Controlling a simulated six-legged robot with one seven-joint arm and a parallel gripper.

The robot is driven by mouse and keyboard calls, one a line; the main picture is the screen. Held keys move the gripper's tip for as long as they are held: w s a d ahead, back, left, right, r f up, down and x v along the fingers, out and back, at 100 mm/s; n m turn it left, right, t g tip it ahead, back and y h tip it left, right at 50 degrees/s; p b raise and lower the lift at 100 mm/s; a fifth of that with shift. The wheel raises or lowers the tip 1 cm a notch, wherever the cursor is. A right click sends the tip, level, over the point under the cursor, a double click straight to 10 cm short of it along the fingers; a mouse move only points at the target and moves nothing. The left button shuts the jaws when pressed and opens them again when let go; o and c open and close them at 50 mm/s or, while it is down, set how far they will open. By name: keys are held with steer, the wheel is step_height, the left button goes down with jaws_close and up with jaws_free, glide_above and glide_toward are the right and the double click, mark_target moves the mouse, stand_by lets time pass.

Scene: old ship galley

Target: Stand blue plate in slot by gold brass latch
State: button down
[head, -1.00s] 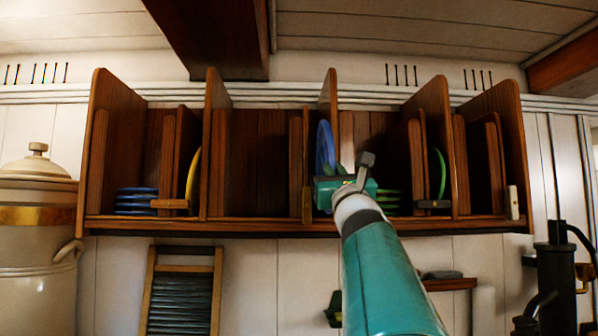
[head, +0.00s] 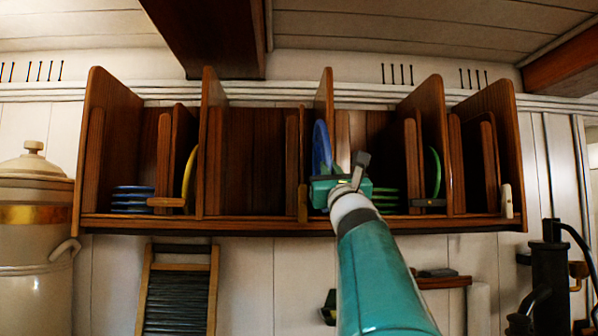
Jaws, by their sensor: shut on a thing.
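The blue plate (head: 322,147) is upright on its edge in my gripper (head: 338,188), at the middle of the wooden rack (head: 270,224). My gripper is shut on its lower part, and the fingertips are partly hidden by the gripper body. The plate overlaps the middle divider (head: 325,92) in the picture, just right of a short inner panel (head: 292,160). I cannot tell how deep it is in the narrow slot there. The gold brass latch (head: 303,203) stands vertical at the rack's front edge, just left of my gripper.
A yellow plate (head: 189,172) stands left behind a wooden latch (head: 166,202). A green plate (head: 436,172) stands right behind a dark latch (head: 429,203). Blue plates (head: 133,198) and green plates (head: 385,200) lie stacked. A cream latch (head: 506,201) is upright at far right.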

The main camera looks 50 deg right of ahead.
steer(key=shift+w+d+f, duration=0.15)
steer(key=shift+w+d, duration=2.55)
steer(key=shift+d, duration=0.15)
steer(key=shift+w+d, duration=0.4)
steer(key=shift+d, duration=0.05)
steer(key=shift+w+d, duration=2.45)
steer(key=shift+d, duration=0.15)
steer(key=shift+w+d+f, duration=0.15)
steer(key=shift+f, duration=0.55)
